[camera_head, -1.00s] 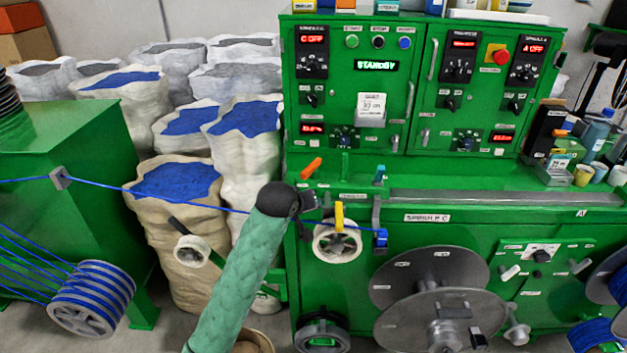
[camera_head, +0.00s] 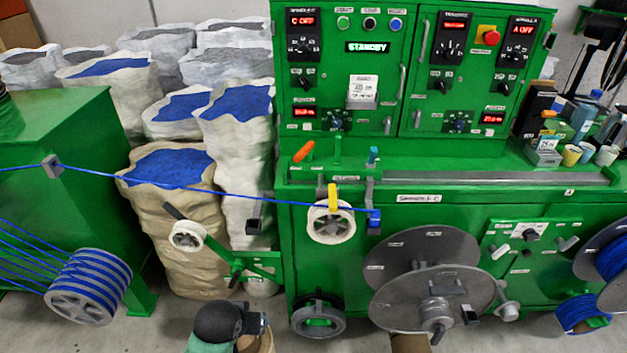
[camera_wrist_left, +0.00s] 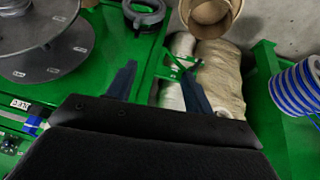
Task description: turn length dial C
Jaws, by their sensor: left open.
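On the green control cabinet, a blue-ringed dial (camera_head: 337,121) sits beside a red display (camera_head: 303,112) in the left panel, under the C OFF readout (camera_head: 303,20). A similar dial (camera_head: 460,122) is in the right panel. Their labels are too small to read, so I cannot tell from lettering which is length dial C. My left gripper (camera_wrist_left: 160,88) has its two fingers spread with nothing between them. In the head view my left arm's dark wrist (camera_head: 218,320) is low at the bottom edge, far below the dials. My right gripper is not in view.
A blue cable (camera_head: 270,201) runs taut from the left machine across to the cabinet's white pulley (camera_head: 331,222). Sacks with blue contents (camera_head: 168,168) stand left of the cabinet. Large grey discs (camera_head: 432,300) stick out at its front. Small cups and bottles (camera_head: 580,150) stand on the right ledge.

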